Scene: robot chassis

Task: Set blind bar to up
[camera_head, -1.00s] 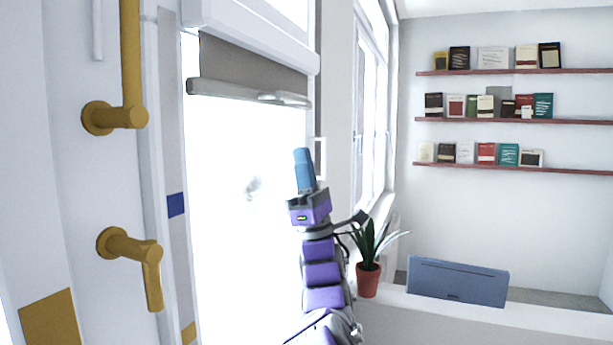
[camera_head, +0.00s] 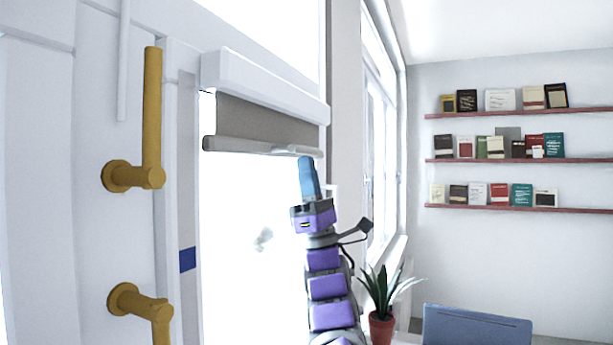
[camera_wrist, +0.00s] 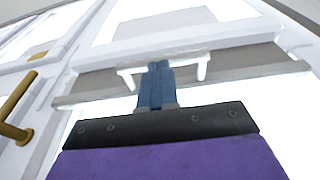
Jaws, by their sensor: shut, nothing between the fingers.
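The blind bar (camera_head: 250,145) is a grey horizontal rail along the lower edge of a partly lowered grey shade (camera_head: 265,120). It crosses the wrist view too (camera_wrist: 90,97). A pale handle on the bar (camera_head: 292,150) shows near its right end in the head view, and as a white bracket in the wrist view (camera_wrist: 203,70). My gripper (camera_head: 306,161) is blue, shut and empty, pointing up with its tip just below the handle in the head view. In the wrist view its tip (camera_wrist: 158,66) overlaps the bracket between its two ends. I cannot tell whether they touch.
A white blind housing (camera_head: 265,85) sits above the shade. A white door with brass handles (camera_head: 135,177) stands at the left. A potted plant (camera_head: 382,325) and a blue panel (camera_head: 475,328) are low on the right. Book shelves (camera_head: 520,158) line the far wall.

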